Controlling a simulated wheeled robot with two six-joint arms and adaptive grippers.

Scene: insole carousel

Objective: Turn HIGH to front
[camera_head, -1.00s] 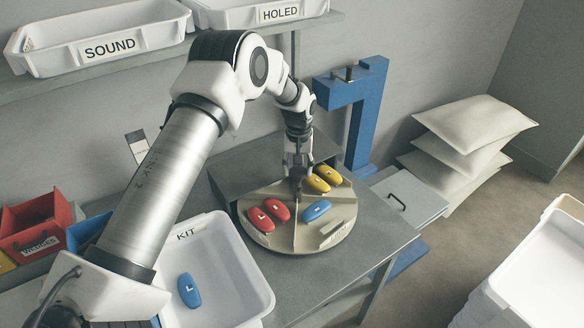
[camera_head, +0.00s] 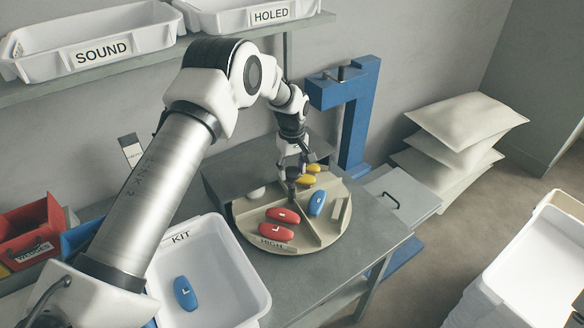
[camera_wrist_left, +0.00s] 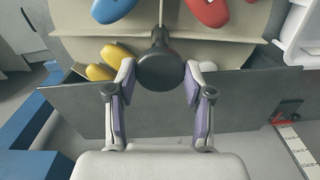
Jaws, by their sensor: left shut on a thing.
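The round beige carousel (camera_head: 318,236) stands on the grey table and is split by upright dividers. Its HIGH label (camera_head: 272,243) shows at the front left of the rim, below two red insoles (camera_head: 278,231). A blue insole (camera_head: 317,203) lies to their right, and yellow insoles (camera_head: 307,179) lie at the back. My left gripper (camera_head: 293,170) is over the back part of the carousel. In the left wrist view its fingers (camera_wrist_left: 160,88) are shut around a dark round knob (camera_wrist_left: 160,68), which hides what is under it. My right gripper is out of view.
The white KIT tray (camera_head: 250,268) with a blue insole (camera_head: 185,293) stands front left of the carousel. A blue post (camera_head: 355,130) rises behind the table. SOUND (camera_head: 104,50) and HOLED (camera_head: 270,16) trays sit on the shelf above. White sacks (camera_head: 460,125) are stacked at right.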

